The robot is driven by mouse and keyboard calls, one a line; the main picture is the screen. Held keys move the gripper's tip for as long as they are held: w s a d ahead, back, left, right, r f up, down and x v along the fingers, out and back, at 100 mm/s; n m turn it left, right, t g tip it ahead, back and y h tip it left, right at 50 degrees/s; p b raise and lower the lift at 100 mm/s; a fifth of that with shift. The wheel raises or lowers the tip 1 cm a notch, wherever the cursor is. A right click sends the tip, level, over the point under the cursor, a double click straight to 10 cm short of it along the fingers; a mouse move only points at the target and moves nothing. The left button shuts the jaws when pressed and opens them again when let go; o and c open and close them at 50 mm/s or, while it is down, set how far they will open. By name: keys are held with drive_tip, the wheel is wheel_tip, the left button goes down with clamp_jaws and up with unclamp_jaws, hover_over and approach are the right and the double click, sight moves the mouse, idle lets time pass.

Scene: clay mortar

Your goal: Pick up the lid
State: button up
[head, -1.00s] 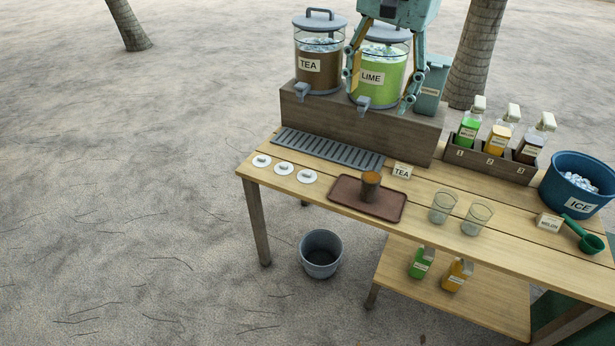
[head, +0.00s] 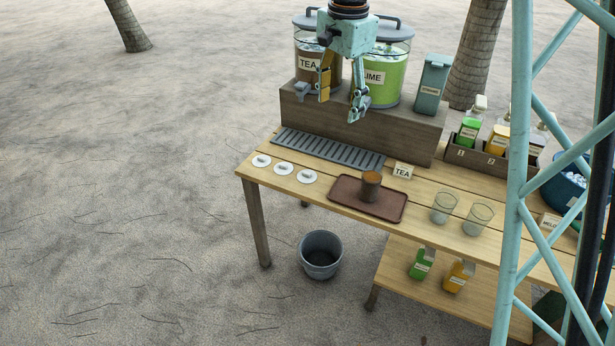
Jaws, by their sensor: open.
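Three small white disc lids lie in a row at the left front of the table: the left lid (head: 262,161), the middle lid (head: 284,169) and the right lid (head: 307,177). Each has a small raised centre. Two dispensers, TEA (head: 309,65) and LIME (head: 378,78), have larger grey lids, and the LIME lid (head: 390,33) shows behind my gripper. My gripper (head: 340,106) is open and empty, pointing down. In the picture it lies in front of the dispensers and their wooden stand, above and to the right of the white lids.
A brown tray (head: 385,208) holds a brown filled cup (head: 371,185). Two clear cups (head: 444,207) stand to its right, and a TEA sign (head: 403,171) behind it. A slatted grille (head: 330,148) lies behind the white lids. My arm's lattice covers the right side.

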drive_tip(key=w+a+f+m, duration=0.1)
drive_tip(key=w+a+f, duration=0.1)
drive_tip(key=w+f, duration=0.25)
drive_tip(key=w+a+f+m, duration=0.1)
drive_tip(key=w+a+f, duration=0.2)
drive_tip(key=f, duration=0.3)
drive_tip(key=m+g+b, duration=0.1)
drive_tip(key=m, duration=0.1)
hover_over(307, 171)
wheel_tip(307, 171, down, 12)
drive_tip(key=shift+r, duration=0.15)
drive_tip(key=shift+f+b, duration=0.9)
drive_tip(key=shift+f, duration=3.4)
drive_tip(key=shift+f, duration=0.15)
drive_tip(key=shift+f+b, duration=0.9)
drive_tip(key=shift+f, duration=1.55)
